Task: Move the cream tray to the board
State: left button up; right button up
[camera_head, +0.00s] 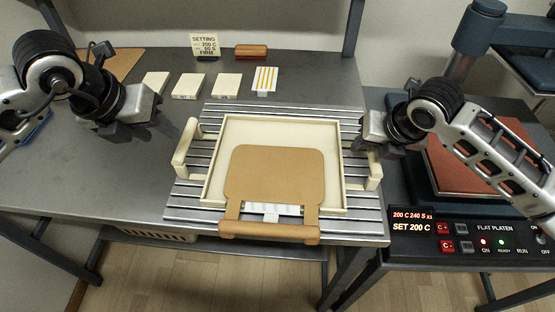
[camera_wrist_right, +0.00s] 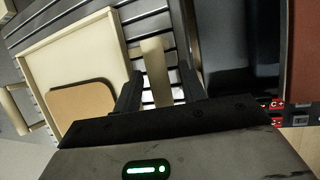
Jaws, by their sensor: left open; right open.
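The cream tray (camera_head: 212,165) lies flat on a grey slatted rack (camera_head: 180,213), with a handle at each end. A tan paddle-shaped piece (camera_head: 275,172) lies in it, its handle bar reaching past the front rim. A tan board (camera_head: 118,62) lies at the back left, partly hidden by my left arm. My left gripper (camera_head: 155,122) is open and empty, left of and apart from the tray's left handle (camera_head: 185,146). My right gripper (camera_head: 372,146) is open at the right handle (camera_head: 375,172). In the right wrist view that handle (camera_wrist_right: 154,70) shows between its fingers (camera_wrist_right: 158,88).
Several cream blocks (camera_head: 188,86), a striped card (camera_head: 264,80), a red-brown block (camera_head: 251,51) and a setting sign (camera_head: 204,45) stand behind the tray. A flat platen press (camera_head: 480,232) with lit controls stands at right. The table left of the rack is clear.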

jog(key=shift+r, duration=0.15)
pick_arm(q)
jog(key=shift+v, duration=1.15)
pick_arm(e)
jog(key=v, duration=1.1)
jog(key=shift+s+r, duration=0.25)
jog(key=shift+r, duration=0.05)
